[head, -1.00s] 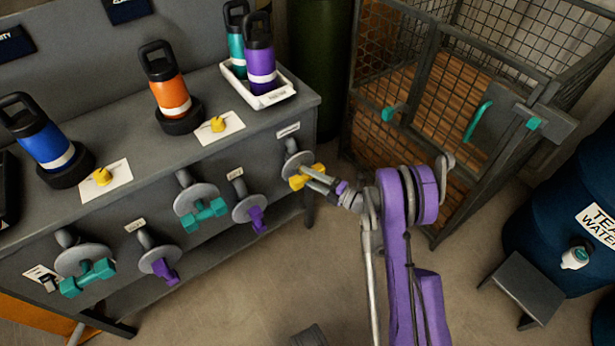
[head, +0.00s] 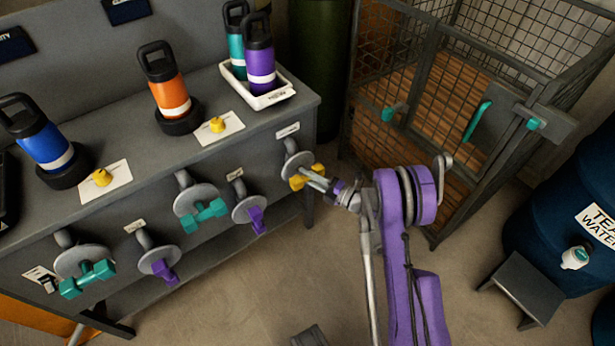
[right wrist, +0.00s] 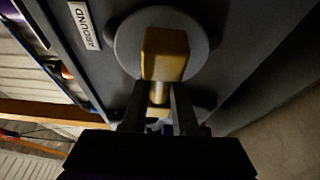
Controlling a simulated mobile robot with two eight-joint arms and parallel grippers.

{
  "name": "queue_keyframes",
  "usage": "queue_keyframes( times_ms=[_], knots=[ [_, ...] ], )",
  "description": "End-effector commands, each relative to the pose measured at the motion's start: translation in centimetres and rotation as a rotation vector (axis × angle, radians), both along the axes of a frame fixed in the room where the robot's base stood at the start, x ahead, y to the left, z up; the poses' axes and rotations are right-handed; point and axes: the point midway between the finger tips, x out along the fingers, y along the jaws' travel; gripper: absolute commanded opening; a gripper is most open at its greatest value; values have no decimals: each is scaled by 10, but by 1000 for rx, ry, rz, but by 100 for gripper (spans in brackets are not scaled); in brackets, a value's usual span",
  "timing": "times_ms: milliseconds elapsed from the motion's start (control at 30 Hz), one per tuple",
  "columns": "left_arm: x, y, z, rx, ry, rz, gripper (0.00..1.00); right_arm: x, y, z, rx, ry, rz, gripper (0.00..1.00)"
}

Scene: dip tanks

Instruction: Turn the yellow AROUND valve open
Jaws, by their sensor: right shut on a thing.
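The yellow AROUND valve handle (head: 296,182) is on a round grey flange (head: 297,160) at the right end of the bench front. In the right wrist view the yellow handle (right wrist: 165,55) is a block in front of the flange, beside a label reading AROUND (right wrist: 84,25). My right gripper (head: 314,180) reaches it from the right and is shut on it. In the right wrist view its two dark fingers (right wrist: 158,105) stand on either side of the handle's middle, hiding part of it. My left gripper is not in view.
Teal (head: 205,211) and purple (head: 257,220) valve handles stick out along the bench front to the left. Bottles and a white tray (head: 272,99) stand on the bench top. A wire cage (head: 430,120) and a blue barrel (head: 560,210) stand right. Open floor lies below.

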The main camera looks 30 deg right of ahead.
Motion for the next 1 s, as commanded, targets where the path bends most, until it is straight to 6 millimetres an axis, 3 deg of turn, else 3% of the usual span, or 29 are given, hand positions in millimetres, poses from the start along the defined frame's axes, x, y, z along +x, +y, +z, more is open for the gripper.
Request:
queue_keyframes(
  times_ms=[367,1000],
  knots=[
    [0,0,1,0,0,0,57,0,0,1,-150,-11,-1,0],
    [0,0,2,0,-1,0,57,0,0,1,-740,-58,-1,0]
  ],
)
